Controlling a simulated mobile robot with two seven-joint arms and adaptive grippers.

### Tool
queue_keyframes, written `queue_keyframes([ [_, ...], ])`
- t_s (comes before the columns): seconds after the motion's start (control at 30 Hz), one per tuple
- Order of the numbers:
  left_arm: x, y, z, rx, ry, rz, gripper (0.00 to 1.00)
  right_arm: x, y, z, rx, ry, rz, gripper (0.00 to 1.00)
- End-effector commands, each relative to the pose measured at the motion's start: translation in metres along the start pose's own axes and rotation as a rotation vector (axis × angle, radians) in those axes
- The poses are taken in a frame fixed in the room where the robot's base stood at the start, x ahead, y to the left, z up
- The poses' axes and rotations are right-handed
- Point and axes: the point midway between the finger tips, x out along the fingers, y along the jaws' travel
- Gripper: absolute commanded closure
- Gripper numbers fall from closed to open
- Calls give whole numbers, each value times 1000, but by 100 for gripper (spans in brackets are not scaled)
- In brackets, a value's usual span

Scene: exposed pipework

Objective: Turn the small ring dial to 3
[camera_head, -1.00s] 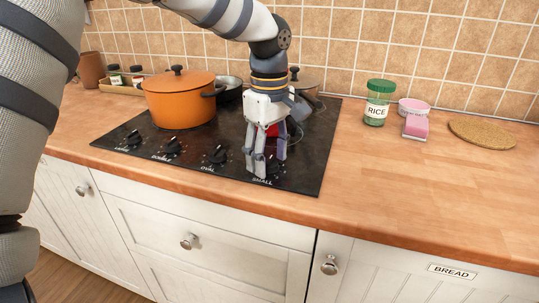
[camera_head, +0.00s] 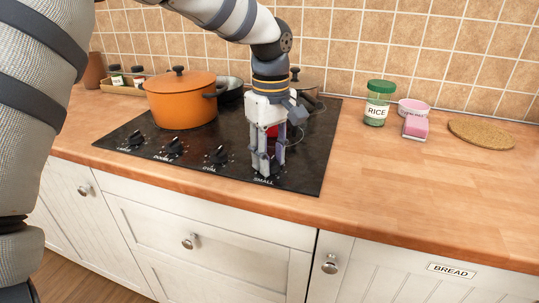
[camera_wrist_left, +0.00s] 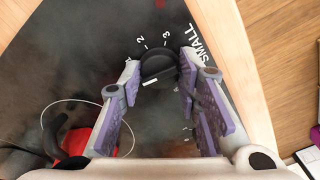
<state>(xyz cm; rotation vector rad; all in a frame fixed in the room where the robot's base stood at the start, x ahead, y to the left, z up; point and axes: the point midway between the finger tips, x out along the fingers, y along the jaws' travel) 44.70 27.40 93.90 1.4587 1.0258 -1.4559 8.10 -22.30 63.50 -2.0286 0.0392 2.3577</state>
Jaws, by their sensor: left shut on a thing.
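The small ring dial (camera_wrist_left: 158,66) is a black round knob on the black hob, beside the word SMALL in the left wrist view. Marks 2 and 3 show on the hob around its upper side, and 3 lies just above it. A short white line shows at the knob's lower left edge; I cannot tell surely which number the dial points to. My left gripper (camera_head: 267,168) points down over the hob's front right and is shut on the dial, one finger on each side. In the head view the fingers mostly hide the dial. My right gripper is not in view.
Other black knobs (camera_head: 218,154) line the hob's front edge to the left. An orange pot (camera_head: 180,100) stands on the hob behind them. A red item (camera_wrist_left: 75,140) lies close to the left finger. Rice jar (camera_head: 377,103) and open counter are to the right.

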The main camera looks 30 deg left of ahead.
Motion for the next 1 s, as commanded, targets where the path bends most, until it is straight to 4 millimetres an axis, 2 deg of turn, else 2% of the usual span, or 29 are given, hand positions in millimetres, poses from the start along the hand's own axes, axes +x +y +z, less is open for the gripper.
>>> queue_keyframes([
  [0.27,-1,0,0,240,2,0,97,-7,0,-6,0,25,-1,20],
  [1.0,1,0,0,944,0,-2,97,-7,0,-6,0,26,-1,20],
])
